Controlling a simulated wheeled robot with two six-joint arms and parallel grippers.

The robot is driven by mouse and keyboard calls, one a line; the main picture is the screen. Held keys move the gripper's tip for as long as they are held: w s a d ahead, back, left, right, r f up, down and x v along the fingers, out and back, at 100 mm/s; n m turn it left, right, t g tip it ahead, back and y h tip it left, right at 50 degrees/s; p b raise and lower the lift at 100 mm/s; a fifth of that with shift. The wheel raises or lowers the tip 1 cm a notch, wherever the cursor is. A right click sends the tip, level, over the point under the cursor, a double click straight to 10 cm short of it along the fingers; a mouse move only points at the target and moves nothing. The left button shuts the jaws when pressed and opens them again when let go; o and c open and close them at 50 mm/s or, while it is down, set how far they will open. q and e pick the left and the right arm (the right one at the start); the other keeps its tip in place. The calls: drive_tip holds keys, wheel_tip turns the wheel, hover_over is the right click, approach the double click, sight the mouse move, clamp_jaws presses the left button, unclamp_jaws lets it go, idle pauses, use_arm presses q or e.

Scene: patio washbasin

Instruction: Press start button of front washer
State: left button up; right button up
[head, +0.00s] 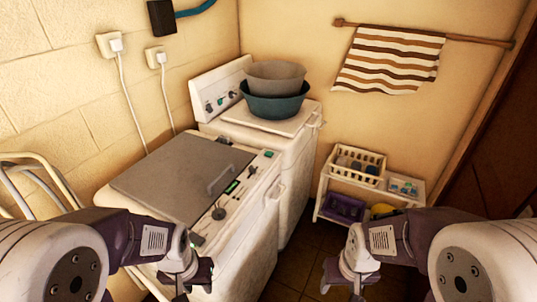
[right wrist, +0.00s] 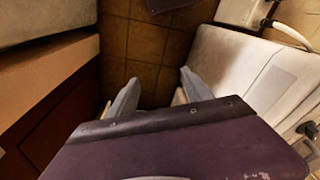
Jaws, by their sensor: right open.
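The front washer (head: 172,182) is the nearer white machine, with a grey lid and a handle on top. Its control strip (head: 240,192) runs along its right edge, with a dark knob (head: 219,213), green-lit parts and small buttons. I cannot tell which one is the start button. My left gripper (head: 187,284) is open and empty over the near end of this washer, close to the strip's near end. My right gripper (head: 345,279) is open and empty over the floor, right of the washer. Its fingers also show in the right wrist view (right wrist: 157,92).
A second washer (head: 300,132) stands behind, with a teal basin (head: 272,106) and a grey basin on top. A white shelf (head: 325,188) with baskets stands at the back right. A striped towel (head: 388,60) hangs on the wall. Tiled floor (head: 305,262) lies clear between.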

clamp_jaws()
idle(1.5)
